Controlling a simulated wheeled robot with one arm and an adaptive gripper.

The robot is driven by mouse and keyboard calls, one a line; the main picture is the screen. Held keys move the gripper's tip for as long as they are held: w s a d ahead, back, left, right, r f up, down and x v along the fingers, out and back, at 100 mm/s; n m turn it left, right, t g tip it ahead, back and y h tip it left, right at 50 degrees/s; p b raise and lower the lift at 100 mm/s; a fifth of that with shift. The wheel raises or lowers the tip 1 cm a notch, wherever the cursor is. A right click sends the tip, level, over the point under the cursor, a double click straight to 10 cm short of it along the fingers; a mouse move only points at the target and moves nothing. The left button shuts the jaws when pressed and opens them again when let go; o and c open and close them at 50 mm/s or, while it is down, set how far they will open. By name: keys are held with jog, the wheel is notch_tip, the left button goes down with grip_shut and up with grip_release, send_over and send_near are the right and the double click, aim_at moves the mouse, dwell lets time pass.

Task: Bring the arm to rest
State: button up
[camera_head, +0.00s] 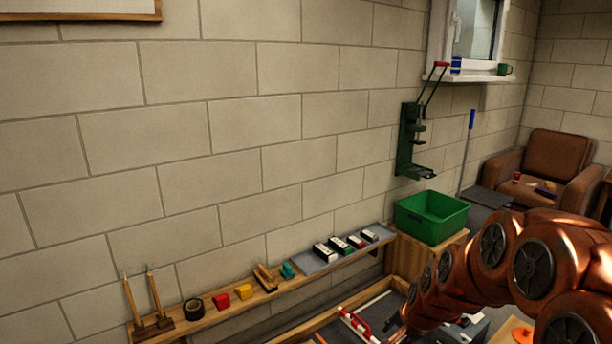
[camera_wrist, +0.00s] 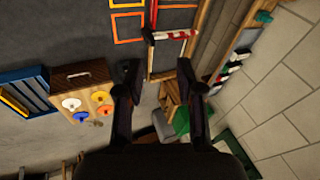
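My copper-coloured arm (camera_head: 490,260) reaches in from the right side of the head view, its far end dropping low near the bottom edge. My gripper (camera_wrist: 158,74) shows in the wrist view with its two dark fingers spread apart. I see nothing held between the fingers. Past them lie a dark mat and a red-and-white striped bar (camera_wrist: 172,35), apart from the gripper. In the head view the fingers cannot be made out.
A wall shelf (camera_head: 230,312) holds black tape (camera_head: 194,309), red and yellow blocks and several small boxes. A green crate (camera_head: 432,217) stands right of it. A brown armchair (camera_head: 545,165) is at the back right.

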jog(key=s+a+r+n+g+p, duration=0.1)
jog(key=s+r+n+g+p, duration=0.1)
jog(key=s+r+p, duration=0.3)
jog(key=s+a+r+n+g+p, duration=0.1)
jog(key=s+r+n+p, duration=0.3)
jog(key=s+r, duration=0.8)
jog(key=s+a+r+n+g+h+p, duration=0.1)
jog(key=s+r+n+g+p, duration=0.2)
jog(key=s, duration=1.5)
notch_tip(320, 180, up, 6)
jog(key=p, duration=0.4)
jog(key=shift+f+n+g, duration=0.2)
jog(key=shift+n+g, duration=0.1)
jog(key=shift+g, duration=0.1)
jog(key=shift+s, duration=0.1)
